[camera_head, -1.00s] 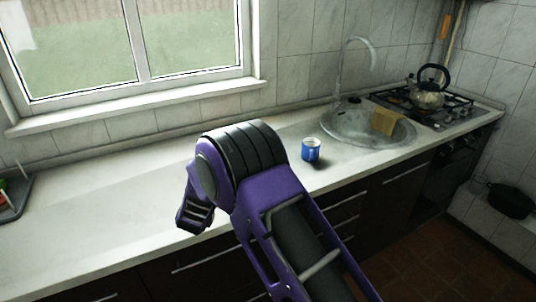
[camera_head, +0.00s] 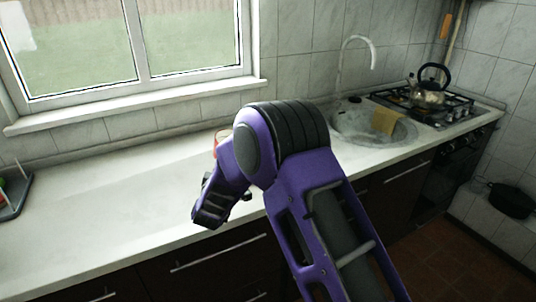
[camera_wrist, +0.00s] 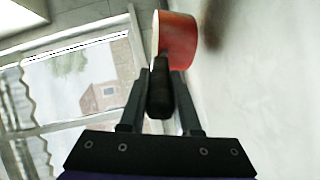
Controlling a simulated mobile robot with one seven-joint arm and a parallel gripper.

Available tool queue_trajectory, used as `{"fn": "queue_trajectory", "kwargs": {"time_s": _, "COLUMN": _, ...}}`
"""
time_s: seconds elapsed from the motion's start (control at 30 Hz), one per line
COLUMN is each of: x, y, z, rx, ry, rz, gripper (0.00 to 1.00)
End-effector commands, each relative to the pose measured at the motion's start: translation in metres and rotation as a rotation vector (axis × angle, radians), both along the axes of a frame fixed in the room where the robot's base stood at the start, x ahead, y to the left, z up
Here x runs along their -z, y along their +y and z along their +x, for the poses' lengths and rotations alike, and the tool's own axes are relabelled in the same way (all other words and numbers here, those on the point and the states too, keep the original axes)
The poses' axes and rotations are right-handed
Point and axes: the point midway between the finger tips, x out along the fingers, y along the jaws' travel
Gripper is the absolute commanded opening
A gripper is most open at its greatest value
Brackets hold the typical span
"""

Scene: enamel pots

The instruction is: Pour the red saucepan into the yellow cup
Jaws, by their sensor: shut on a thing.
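The red saucepan (camera_wrist: 176,38) is in the wrist view, its black handle (camera_wrist: 160,88) between the fingers of my gripper (camera_wrist: 158,75). My gripper is shut on that handle. The pan looks roughly upright, with a dark shadow beside it on the worktop; I cannot tell its height or what is in it. In the head view only a small part of the saucepan (camera_head: 221,138) shows behind my arm, and my fingers are hidden. No yellow cup shows in either view.
The pale worktop (camera_head: 110,195) is clear to the left, with a dark rack (camera_head: 14,195) at its far left end. The sink (camera_head: 365,128) with its tap and the hob with a kettle (camera_head: 428,95) are at the right. The window is behind.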

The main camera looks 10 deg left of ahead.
Motion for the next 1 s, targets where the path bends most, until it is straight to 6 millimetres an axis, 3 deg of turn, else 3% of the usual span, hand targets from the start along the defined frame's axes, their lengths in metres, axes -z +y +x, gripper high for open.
{"fn": "queue_trajectory", "kwargs": {"time_s": 1.0, "x": -0.012, "y": -0.015, "z": 0.002, "rx": 0.001, "ry": -0.01, "rz": 0.115, "gripper": 0.0}}
